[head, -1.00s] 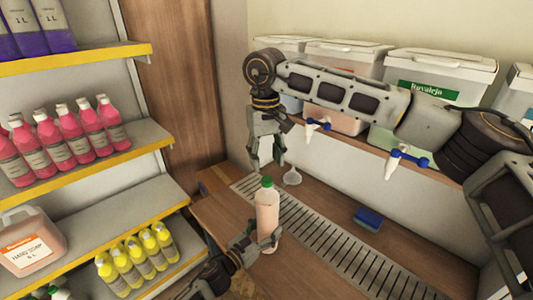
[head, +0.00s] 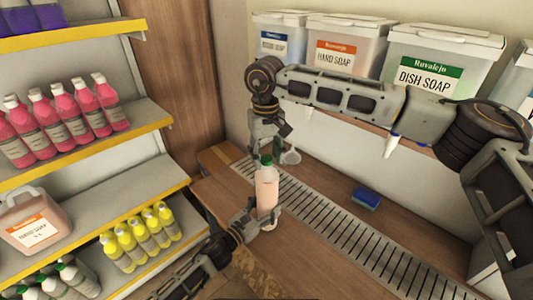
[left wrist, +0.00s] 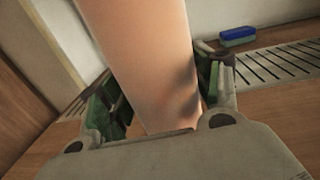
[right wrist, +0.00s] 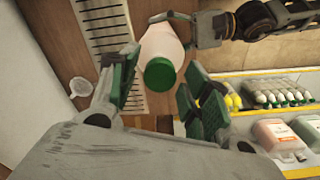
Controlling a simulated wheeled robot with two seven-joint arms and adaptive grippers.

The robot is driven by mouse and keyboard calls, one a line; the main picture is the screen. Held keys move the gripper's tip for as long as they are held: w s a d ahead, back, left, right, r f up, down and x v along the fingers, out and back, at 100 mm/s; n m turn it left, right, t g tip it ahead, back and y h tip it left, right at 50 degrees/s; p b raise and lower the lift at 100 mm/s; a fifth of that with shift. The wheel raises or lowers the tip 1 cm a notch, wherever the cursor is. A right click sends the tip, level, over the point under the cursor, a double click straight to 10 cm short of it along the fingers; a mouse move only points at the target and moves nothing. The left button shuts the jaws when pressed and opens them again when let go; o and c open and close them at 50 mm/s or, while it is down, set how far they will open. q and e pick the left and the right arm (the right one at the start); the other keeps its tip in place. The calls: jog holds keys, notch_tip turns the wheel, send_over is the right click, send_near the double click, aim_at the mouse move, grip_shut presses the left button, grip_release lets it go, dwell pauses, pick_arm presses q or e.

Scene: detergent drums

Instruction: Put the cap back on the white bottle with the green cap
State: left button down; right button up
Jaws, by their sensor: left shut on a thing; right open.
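A pale pinkish-white bottle (head: 267,192) with a green cap (head: 265,161) on its top stands upright at the drain strip. My left gripper (head: 264,214) is shut on the lower part of the bottle; its fingers flank the bottle (left wrist: 150,60) in the left wrist view. My right gripper (head: 268,140) points down, open and empty, just above the cap. In the right wrist view the green cap (right wrist: 159,74) is on the bottle and shows between the open fingers (right wrist: 155,95). I cannot tell whether the cap is fully seated, or whether the bottle's base touches the counter.
A small funnel (head: 291,156) lies close behind the bottle. A blue sponge (head: 366,198) is on the counter to the right. Large tubs (head: 440,75) with taps stand on a ledge behind. Shelves (head: 95,185) of bottles stand at the left. The slotted drain (head: 350,235) is clear.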

jog(key=shift+c, duration=0.5)
grip_shut()
